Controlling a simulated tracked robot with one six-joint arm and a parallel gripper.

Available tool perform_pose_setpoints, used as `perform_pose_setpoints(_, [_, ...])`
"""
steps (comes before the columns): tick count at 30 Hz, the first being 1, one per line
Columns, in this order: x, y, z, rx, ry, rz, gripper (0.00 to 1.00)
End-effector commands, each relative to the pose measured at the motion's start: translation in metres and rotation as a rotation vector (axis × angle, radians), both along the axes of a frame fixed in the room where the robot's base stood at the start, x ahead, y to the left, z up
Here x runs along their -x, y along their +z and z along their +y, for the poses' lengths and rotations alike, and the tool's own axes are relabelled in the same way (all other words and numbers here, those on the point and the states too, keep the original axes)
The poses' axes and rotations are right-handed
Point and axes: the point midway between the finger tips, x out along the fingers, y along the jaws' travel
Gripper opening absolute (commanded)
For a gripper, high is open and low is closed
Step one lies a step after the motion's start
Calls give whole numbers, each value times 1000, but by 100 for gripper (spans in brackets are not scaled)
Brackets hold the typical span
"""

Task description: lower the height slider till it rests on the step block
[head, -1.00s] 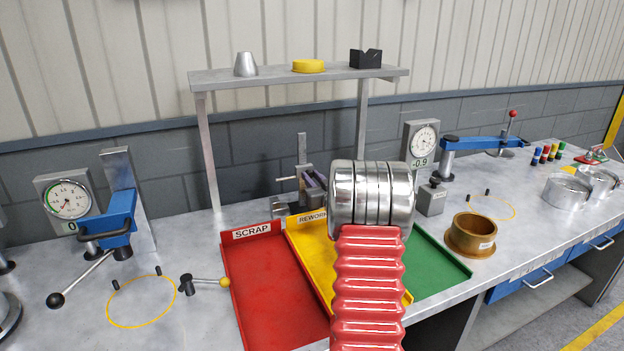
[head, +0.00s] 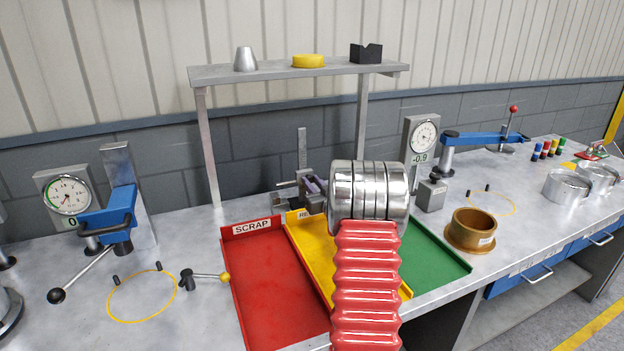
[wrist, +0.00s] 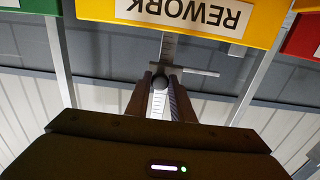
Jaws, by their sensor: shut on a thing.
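The height gauge's upright scale (head: 302,148) stands behind the trays in the head view. The height slider sits low on it, its thin scriber bar (head: 286,184) pointing left just above the small grey step block (head: 283,201). I cannot tell whether the two touch. My gripper (head: 314,187) is at the slider, partly hidden by my arm. In the wrist view my gripper (wrist: 160,88) has its two fingers shut around the slider's round dark knob (wrist: 160,83), with the cross bar (wrist: 200,72) and the scale (wrist: 168,48) behind. The step block does not show there.
A red scrap tray (head: 270,290), yellow rework tray (head: 318,262) and green tray (head: 440,262) lie in front. Dial gauges stand left (head: 68,195) and right (head: 424,135). A shelf (head: 290,74) spans above. A brass cup (head: 473,228) stands to the right.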

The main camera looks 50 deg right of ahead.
Motion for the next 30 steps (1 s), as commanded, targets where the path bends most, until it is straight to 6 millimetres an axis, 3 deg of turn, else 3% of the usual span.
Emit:
perform_pose_setpoints(5, [0, -1, 0, -1, 0, 2, 0])
perform_pose_setpoints(6, [0, -1, 0, -1, 0, 2, 22])
perform_pose_setpoints(14, [0, 0, 0, 0, 0, 1, 40])
perform_pose_setpoints(23, [1, 0, 1, 0, 0, 1, 40])
perform_pose_setpoints(30, [17, 1, 7, 1, -1, 1, 40])
